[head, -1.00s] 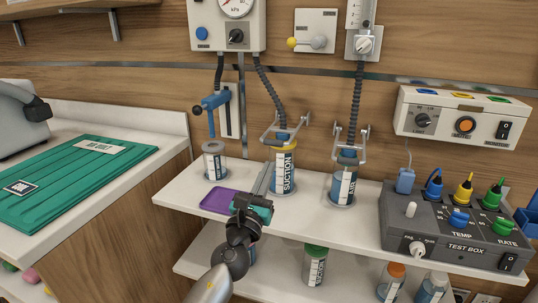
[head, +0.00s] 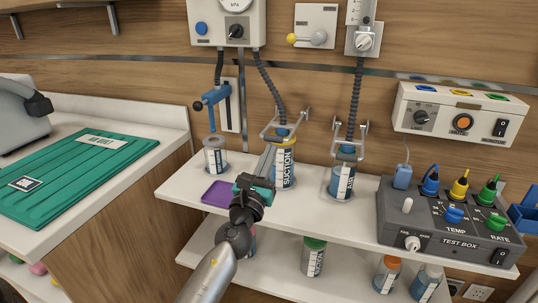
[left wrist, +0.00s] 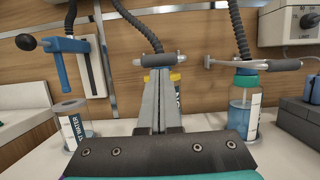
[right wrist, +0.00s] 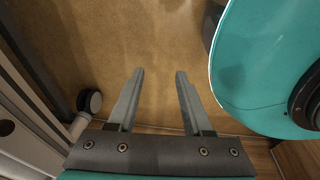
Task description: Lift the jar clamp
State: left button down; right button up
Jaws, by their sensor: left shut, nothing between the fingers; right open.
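A metal bail-like clamp with a grey grip (head: 267,138) sits over the yellow-capped suction jar (head: 287,168), and the grip also shows in the left wrist view (left wrist: 158,60). A similar clamp (head: 347,156) sits over the blue-filled jar (head: 342,182) to its right. The frames do not show which one is the jar clamp. My left gripper (head: 268,152) is shut and empty, in front of the suction jar. In the left wrist view its fingertips (left wrist: 160,82) point at the grip, just below it; contact cannot be told. My right gripper (right wrist: 160,75) is open and empty, above the floor.
A small clear jar (head: 215,158) stands at left under a blue lever (head: 215,96). A purple tray (head: 219,193) lies on the upper shelf (head: 182,187). A grey test box (head: 440,220) fills the right end. Bottles stand on the lower shelf. Hoses hang above the jars.

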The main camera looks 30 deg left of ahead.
pick_arm(q)
jog(key=r+p, duration=0.1)
jog(key=p, duration=0.3)
jog(key=shift+r+g, duration=0.3)
jog(key=shift+r+p, duration=0.25)
jog(key=shift+p, duration=0.4)
jog(key=r+g+p, duration=0.1)
jog(key=r+p, duration=0.1)
jog(key=p, duration=0.2)
jog(key=shift+s+p, duration=0.1)
jog(key=shift+p, duration=0.2)
pick_arm(e)
jog(key=s+a+r+g, duration=0.1)
jog(key=s+a+r, duration=0.4)
jog(key=s+r, duration=0.3)
pick_arm(q)
notch_tip(320, 180, up, 11)
jog(key=g+p, duration=0.1)
jog(key=p, duration=1.5)
send_over(268, 140)
jog(key=w, duration=0.1)
jog(key=w+r+p, duration=0.3)
jog(key=w+r, duration=0.2)
jog(key=shift+a+h+p, duration=0.2)
jog(key=shift+h+p, duration=0.1)
jog(key=shift+p, duration=0.1)
pick_arm(e)
notch_tip(268, 140, up, 21)
jog(key=w, duration=0.2)
jog(key=shift+d+y, duration=0.3)
